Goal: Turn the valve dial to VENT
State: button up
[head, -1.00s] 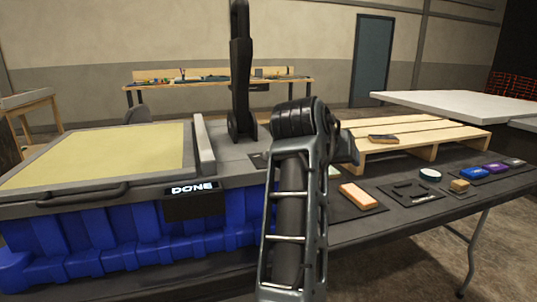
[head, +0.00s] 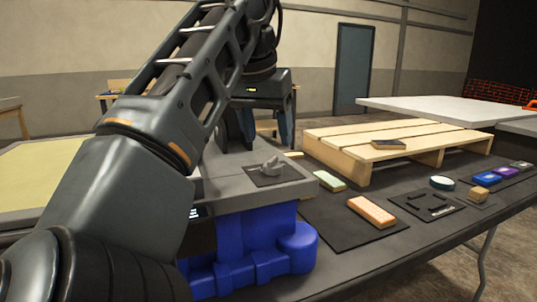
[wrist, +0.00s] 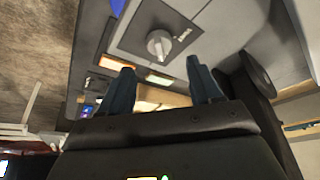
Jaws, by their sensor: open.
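The valve dial (head: 271,166) is a light grey knob on a dark square plate, on the grey top of a blue-based console (head: 262,240). In the wrist view the dial (wrist: 158,45) shows as a round knob with a raised grip bar, beside small label text too blurred to read. My gripper (head: 267,138) hangs just behind the dial in the head view, fingers pointing down. In the wrist view my gripper (wrist: 161,72) has its two dark blue fingers wide apart with nothing between them. The dial lies beyond the fingertips, apart from them.
A wooden pallet (head: 345,132) stands right of the console. A peach block (head: 371,211), a round white-topped piece (head: 443,182) and several small blocks lie on the dark table (head: 395,250). My arm covers much of the console's left side.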

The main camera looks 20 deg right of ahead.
aim_at(272, 159)
jog(key=x, duration=0.6)
jog(key=shift+b, duration=0.4)
jog(key=c, duration=1)
